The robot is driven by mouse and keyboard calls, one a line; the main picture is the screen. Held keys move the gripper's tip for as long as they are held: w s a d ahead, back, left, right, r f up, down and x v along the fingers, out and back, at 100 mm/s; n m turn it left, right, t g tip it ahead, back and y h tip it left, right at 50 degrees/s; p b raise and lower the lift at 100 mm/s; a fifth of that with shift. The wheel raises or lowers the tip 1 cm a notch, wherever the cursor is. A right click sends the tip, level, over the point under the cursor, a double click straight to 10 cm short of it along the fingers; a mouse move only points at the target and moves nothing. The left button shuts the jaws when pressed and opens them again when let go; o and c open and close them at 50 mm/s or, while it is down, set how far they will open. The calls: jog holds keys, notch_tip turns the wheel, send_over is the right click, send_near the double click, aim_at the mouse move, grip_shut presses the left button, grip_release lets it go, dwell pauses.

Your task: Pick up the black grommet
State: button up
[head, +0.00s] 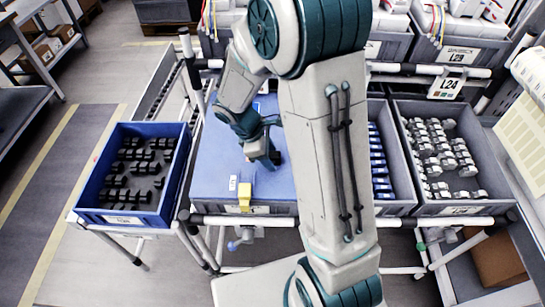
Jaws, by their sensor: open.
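My gripper (268,157) is open and points down, low over the blue work surface (215,165), near its middle. A small dark shape shows right at the fingertips; I cannot tell whether it is a black grommet or part of a finger. My arm hides the area to the right of it. Several small black parts (138,168) lie in loose rows in a blue crate (88,215) at the left, apart from my gripper. They are too small to identify surely as grommets.
A yellow block (245,192) and a small white piece (233,182) sit near the work surface's front edge. A grey bin with blue parts (379,165) and a grey bin with white-and-grey parts (440,150) stand at the right. More bins and rails run along the back.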

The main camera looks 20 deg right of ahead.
jog(key=c, duration=1.1)
jog(key=shift+o, duration=0.2)
jog(key=shift+r, duration=0.15)
